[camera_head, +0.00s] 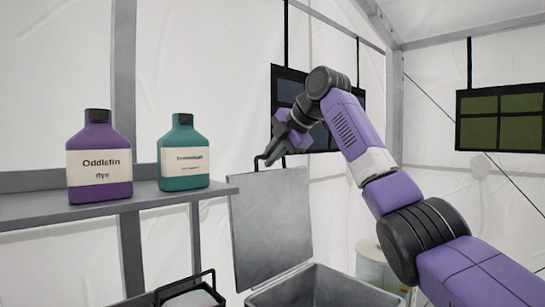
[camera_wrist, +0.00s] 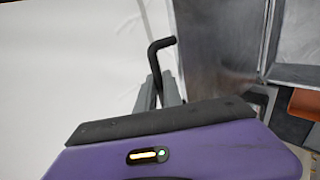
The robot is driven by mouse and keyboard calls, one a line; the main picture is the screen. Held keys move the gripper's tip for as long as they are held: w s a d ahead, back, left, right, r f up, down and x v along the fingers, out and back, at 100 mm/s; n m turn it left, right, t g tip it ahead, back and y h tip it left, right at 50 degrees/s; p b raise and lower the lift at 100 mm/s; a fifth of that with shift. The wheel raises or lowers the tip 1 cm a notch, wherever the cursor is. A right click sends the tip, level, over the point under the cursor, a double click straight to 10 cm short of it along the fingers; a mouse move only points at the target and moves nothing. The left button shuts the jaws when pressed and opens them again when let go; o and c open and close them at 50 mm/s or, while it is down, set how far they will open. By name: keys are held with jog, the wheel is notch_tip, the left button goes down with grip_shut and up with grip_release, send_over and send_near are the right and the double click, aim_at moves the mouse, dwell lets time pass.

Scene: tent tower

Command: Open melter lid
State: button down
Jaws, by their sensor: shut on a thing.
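The melter is a grey metal box (camera_head: 325,288) at the bottom centre of the head view. Its flat grey lid (camera_head: 272,230) stands raised, close to upright, at the box's left side, and the box's mouth shows open. The lid also shows in the wrist view (camera_wrist: 215,50). A black bar handle (camera_wrist: 160,45) sits at the lid's edge. My gripper (camera_head: 272,157) is at the top edge of the lid, shut on the handle. In the wrist view its grey fingers (camera_wrist: 160,92) close around the handle's lower part.
A grey shelf (camera_head: 110,208) at the left bears a purple Oddlefin dye bottle (camera_head: 99,160) and a teal bottle (camera_head: 183,155). A smaller container with a black handle (camera_head: 190,292) is below the shelf. A pale cylinder (camera_head: 372,265) stands behind my arm. Dark window panels hang on the tent walls.

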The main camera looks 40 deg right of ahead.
jog(key=shift+f, duration=0.15)
jog(key=c, duration=1.5)
grip_release()
jog(key=b+v, duration=0.2)
jog(key=v, duration=0.6)
jog(key=shift+w, duration=0.1)
